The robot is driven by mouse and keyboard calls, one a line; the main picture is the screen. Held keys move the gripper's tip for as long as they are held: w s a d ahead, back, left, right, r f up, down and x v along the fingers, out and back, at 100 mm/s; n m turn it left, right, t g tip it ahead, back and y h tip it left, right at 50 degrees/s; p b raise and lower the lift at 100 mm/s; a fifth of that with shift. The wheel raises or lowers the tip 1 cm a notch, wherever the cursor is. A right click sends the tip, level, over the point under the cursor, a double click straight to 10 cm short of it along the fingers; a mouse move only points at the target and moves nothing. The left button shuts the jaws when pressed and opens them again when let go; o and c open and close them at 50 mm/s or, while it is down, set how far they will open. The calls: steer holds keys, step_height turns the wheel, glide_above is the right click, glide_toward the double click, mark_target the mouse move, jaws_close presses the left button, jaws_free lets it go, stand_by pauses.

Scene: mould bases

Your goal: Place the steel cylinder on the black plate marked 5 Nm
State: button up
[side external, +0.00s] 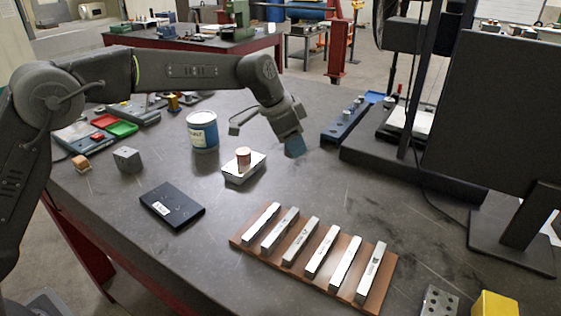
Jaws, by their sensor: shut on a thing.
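The black plate (186,209) lies flat on the dark table at left of centre, with a small white label on its top whose print is too small to read. My gripper (295,148) is over the middle of the table, right of the white block with the copper cylinder. It points down and is shut on a small blue-grey piece, whose shape is unclear at this size. I cannot tell if this piece is the steel cylinder. No steel cylinder shows clearly elsewhere. The black plate's top is bare apart from the label.
A copper cylinder (243,158) stands on a white block (235,175). A blue-labelled can (202,130) and a grey cube (127,160) stand behind the plate. A brown board (240,240) with several metal bars lies in front. Black equipment (410,160) stands at right.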

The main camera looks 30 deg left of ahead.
steer(key=s+a+r, duration=0.1)
steer(key=s+a, duration=0.3)
steer(key=a, duration=0.5)
steer(key=s+a+r, duration=0.2)
steer(key=s+a, duration=0.1)
steer(key=a, duration=0.7)
steer(key=s+a+f, duration=0.1)
steer(key=s+a, duration=0.5)
steer(key=s, duration=0.3)
steer(key=s+a, duration=0.5)
steer(key=s, duration=0.5)
glide_above(177, 201)
steer(key=s+a, duration=0.1)
steer(key=shift+m, duration=0.3)
step_height(177, 201, down, 7)
steer(key=shift+s+a+r, duration=0.1)
steer(key=shift+f, duration=2.1)
steer(key=shift+f, duration=0.1)
